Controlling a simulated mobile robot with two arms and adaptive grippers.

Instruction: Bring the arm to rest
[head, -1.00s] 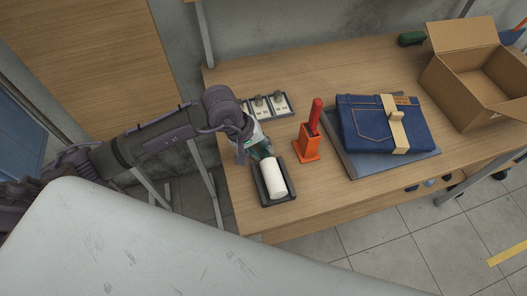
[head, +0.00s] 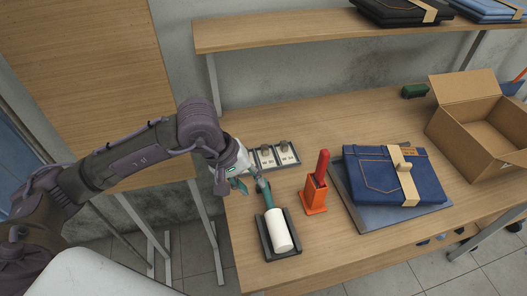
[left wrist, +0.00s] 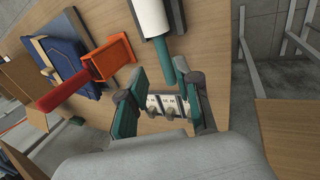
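My left gripper (head: 250,184) is at the left end of the table, above the handle end of a roller. In the left wrist view its two teal fingers (left wrist: 162,82) stand apart with nothing between them except the switch panel beyond. The white roller (head: 279,228) with a teal handle (head: 270,199) lies in a dark tray (head: 266,244). In the left wrist view, the roller (left wrist: 152,15) is above the fingers, and its handle end is close to the right finger; I cannot tell if they touch. My right gripper is not in view.
A switch panel (head: 286,153) lies behind the gripper. An orange holder (head: 314,196) with a red-handled tool (head: 322,166) stands right of the tray. Folded jeans (head: 370,175) lie on a grey board (head: 352,205). An open carton (head: 462,140) is at the right. A shelf (head: 300,28) runs above the back.

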